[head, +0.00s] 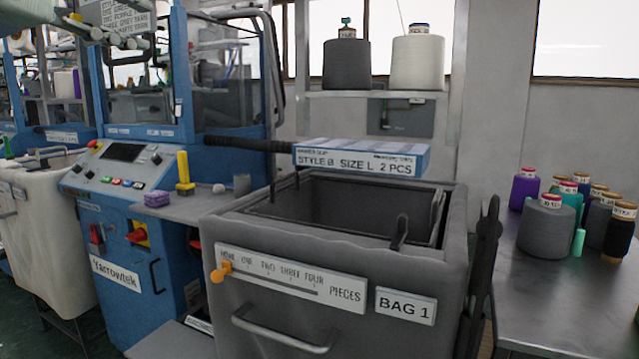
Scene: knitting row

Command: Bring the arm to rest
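A dark, slim, jointed shape stands upright along the right side of the grey bag. My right gripper is not in view. The grey bag (240,305) labelled BAG 1 stands open in front of me. An orange peg (221,271) sits at the left end of its PIECES strip.
A blue machine (120,250) stands left. Thread cones (546,230) crowd the back of the metal table (550,315) at right; its front is clear. Large cones stand on a shelf (375,94).

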